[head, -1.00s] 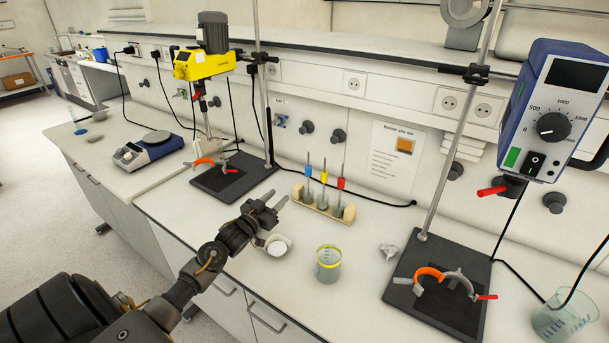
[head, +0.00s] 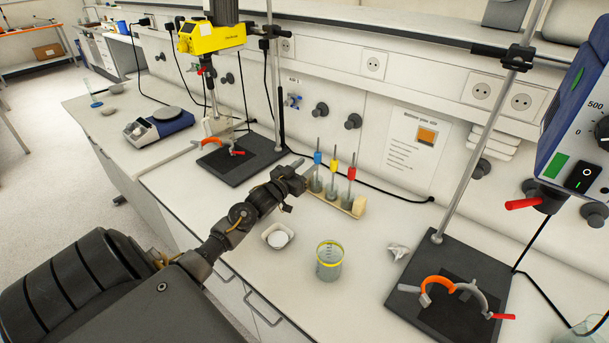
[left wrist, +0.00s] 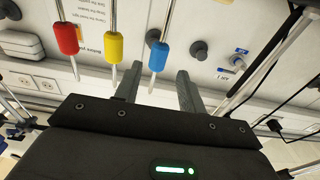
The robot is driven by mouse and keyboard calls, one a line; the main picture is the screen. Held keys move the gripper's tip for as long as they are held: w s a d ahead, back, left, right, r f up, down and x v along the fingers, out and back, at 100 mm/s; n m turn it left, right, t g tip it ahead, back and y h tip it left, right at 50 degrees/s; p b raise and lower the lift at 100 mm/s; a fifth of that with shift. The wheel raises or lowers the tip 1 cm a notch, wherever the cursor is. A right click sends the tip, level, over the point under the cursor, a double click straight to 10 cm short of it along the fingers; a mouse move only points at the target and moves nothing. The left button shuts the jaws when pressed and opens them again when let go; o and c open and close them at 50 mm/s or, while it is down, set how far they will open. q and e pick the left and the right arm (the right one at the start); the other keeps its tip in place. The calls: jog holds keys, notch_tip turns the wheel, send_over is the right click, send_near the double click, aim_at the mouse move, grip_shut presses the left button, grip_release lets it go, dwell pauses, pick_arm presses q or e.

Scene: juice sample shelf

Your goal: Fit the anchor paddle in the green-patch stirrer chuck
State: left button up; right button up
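Stirring shafts with blue (head: 317,158), yellow (head: 334,165) and red (head: 351,174) sleeves stand upright in a wooden rack (head: 358,207). Their lower ends are too small to tell which is the anchor paddle. My left gripper (head: 298,164) is at the rack's left end, beside the blue-sleeved shaft. In the left wrist view its fingers (left wrist: 158,88) are apart, with the blue-sleeved shaft (left wrist: 160,57) appearing between the tips; I cannot tell whether they touch it. The blue stirrer with the green patch (head: 555,165) is at the right, its chuck (head: 550,200) below with a red lever. My right gripper is out of view.
A beaker with a yellow rim (head: 329,262) and a white dish (head: 277,236) stand in front of the rack. Orange and grey clamp parts (head: 440,287) lie on the right stand's dark base (head: 490,258). A yellow stirrer (head: 210,37) stands at the back left.

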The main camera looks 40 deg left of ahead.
aim_at(315, 160)
pick_arm(q)
jog(key=w+b, duration=0.1)
jog(key=w, duration=0.3)
jog(key=shift+w+f+b, duration=0.1)
jog(key=shift+w+b, duration=0.1)
jog(key=shift+b, duration=0.1)
jog(key=shift+w+d, duration=0.1)
jog(key=shift+w, duration=0.3)
jog(key=shift+w+r+b, duration=0.2)
jog(key=shift+w+b, duration=0.2)
jog(key=shift+w, duration=0.3)
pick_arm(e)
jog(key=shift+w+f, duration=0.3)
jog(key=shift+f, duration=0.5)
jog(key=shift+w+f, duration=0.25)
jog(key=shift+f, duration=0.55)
pick_arm(q)
jog(key=shift+c, duration=0.4)
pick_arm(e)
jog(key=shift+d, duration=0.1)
